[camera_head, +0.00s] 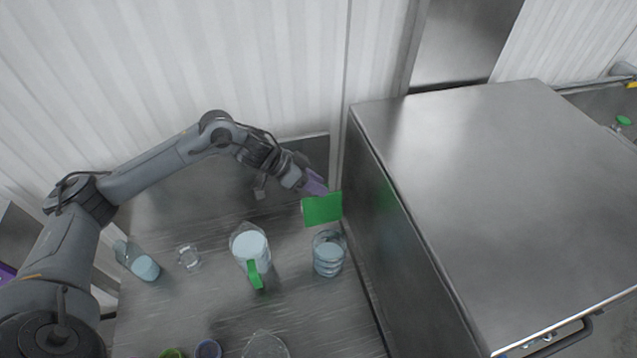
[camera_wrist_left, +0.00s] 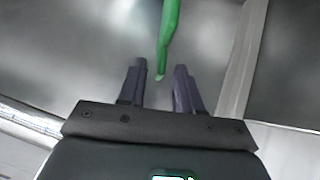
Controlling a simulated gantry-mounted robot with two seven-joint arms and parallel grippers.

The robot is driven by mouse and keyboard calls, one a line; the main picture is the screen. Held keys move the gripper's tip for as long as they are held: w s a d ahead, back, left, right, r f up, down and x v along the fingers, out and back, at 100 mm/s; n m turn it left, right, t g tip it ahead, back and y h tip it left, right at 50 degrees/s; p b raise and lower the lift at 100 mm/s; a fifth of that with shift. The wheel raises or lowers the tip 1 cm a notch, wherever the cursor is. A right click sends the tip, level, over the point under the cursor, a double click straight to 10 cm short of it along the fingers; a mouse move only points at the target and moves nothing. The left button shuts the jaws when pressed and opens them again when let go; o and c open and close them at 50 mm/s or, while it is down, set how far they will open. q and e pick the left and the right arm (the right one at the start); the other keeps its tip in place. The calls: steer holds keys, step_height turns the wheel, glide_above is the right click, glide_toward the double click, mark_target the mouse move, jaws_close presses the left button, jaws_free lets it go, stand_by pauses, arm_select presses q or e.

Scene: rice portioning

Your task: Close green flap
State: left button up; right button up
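The green flap (camera_head: 322,209) shows as a flat green panel beside the metal box's side wall, above and behind a clear glass container (camera_head: 329,254). What it is hinged to cannot be made out. My left gripper (camera_head: 316,183) is just behind the flap's upper edge, its purple fingers partly hidden. In the left wrist view the gripper (camera_wrist_left: 158,84) is open. The green flap (camera_wrist_left: 168,35) appears there nearly edge-on, its lower tip in line with the gap between the fingertips. Whether they touch is unclear. My right gripper is in neither view.
A large metal box (camera_head: 490,180) bounds the right side. A jug with a green handle (camera_head: 256,275), a small glass (camera_head: 188,256) and a tilted bottle (camera_head: 138,262) are on the metal table (camera_head: 200,310). More glassware (camera_head: 266,345) is at the front edge. A ribbed wall stands behind.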

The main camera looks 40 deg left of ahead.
arm_select(q)
steer(key=shift+w+d+f, duration=0.25)
steer(key=shift+d+f, duration=0.05)
steer(key=shift+f, duration=0.1)
steer(key=shift+c, duration=0.3)
jaws_close()
